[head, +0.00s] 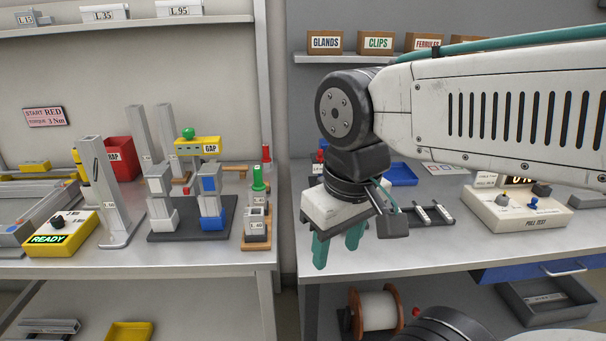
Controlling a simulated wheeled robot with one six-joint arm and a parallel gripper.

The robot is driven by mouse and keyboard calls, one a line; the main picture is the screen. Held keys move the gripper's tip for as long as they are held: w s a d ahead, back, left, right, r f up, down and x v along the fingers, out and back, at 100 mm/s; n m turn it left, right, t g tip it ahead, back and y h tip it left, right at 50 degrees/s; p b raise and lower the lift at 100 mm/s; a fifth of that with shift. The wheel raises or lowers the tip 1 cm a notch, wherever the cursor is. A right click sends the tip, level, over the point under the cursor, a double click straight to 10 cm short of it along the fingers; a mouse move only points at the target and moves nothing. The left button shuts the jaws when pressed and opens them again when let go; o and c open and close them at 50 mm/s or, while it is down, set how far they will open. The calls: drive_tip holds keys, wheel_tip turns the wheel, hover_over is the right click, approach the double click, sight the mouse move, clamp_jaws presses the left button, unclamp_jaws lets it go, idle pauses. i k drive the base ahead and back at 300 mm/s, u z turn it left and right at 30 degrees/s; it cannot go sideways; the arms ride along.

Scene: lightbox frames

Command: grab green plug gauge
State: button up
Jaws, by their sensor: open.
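The green plug gauge (258,179) stands upright at the right end of the left table, its green handle up. It is in or just behind a small grey block on a wooden base (257,243); its lower end is hidden. A similar red-topped piece (266,153) stands behind it. My gripper (338,246) has teal fingers pointing down, open, with nothing seen between them. It hangs over the front left part of the right table, to the right of the green gauge and apart from it.
A narrow gap parts the left table (190,262) from the right table (430,255). A grey fixture with a yellow GAP block (198,146) stands left of the gauge. A tall grey post (105,190) and a yellow READY box (62,234) are further left. A pull-test box (518,210) is at right.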

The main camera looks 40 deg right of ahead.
sight(259, 184)
drive_tip(key=z, duration=0.25)
drive_tip(key=k, duration=0.5)
drive_tip(key=u, duration=1.65)
drive_tip(key=i, duration=1.4)
drive_tip(key=z, duration=2.45)
